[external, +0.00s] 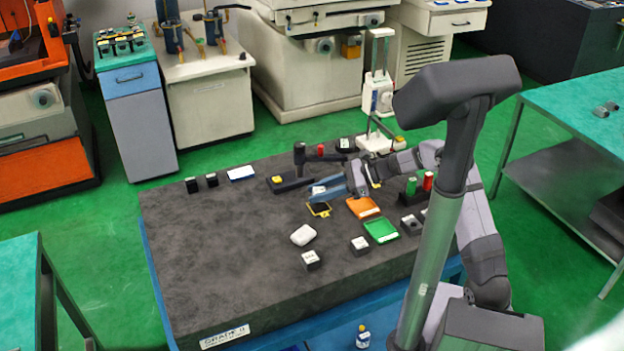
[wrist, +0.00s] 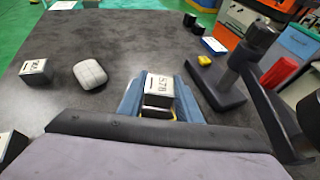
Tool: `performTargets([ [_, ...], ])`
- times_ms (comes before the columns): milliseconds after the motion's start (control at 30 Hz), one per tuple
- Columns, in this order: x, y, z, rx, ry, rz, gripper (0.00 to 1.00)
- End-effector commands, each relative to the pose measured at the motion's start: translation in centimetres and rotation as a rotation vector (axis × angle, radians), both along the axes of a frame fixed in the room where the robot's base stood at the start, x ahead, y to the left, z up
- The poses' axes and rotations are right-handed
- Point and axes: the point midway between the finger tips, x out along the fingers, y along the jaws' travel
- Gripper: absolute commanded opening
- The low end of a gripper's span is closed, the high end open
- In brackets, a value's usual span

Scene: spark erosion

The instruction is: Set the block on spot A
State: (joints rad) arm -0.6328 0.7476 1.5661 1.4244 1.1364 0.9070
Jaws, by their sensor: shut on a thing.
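My gripper (wrist: 158,100) has blue fingers and is shut on a dark block with a white, printed top (wrist: 159,84). In the external view my gripper (external: 328,192) is over the middle of the dark slab, and only the held block's pale top (external: 318,190) shows. A small black plate with a yellow edge (external: 319,209) lies just below the gripper in the picture. An orange tray (external: 362,207) and a green tray (external: 381,230) lie to its right. I cannot read a mark A on any of them.
Other white-topped blocks (external: 311,259) (external: 360,245) and a rounded pale object (external: 303,235) stand nearer the front. A black stand (external: 292,181) is close behind the gripper; it also shows right of it in the wrist view (wrist: 217,82).

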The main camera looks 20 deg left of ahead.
Motion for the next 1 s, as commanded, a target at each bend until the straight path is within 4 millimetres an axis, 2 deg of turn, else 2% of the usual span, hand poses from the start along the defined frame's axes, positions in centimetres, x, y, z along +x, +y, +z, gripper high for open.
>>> performTargets([
  [267, 0.0, 0.0, -2.8, 0.000, 0.002, -0.001, 0.00],
  [733, 0.0, 0.0, -3.5, 0.001, 0.000, 0.000, 0.00],
  [767, 0.0, 0.0, -3.5, -0.001, 0.000, 0.000, 0.38],
  [800, 0.0, 0.0, -3.5, -0.001, 0.000, 0.000, 0.48],
  [1000, 0.0, 0.0, -3.5, -0.001, 0.001, 0.001, 0.50],
])
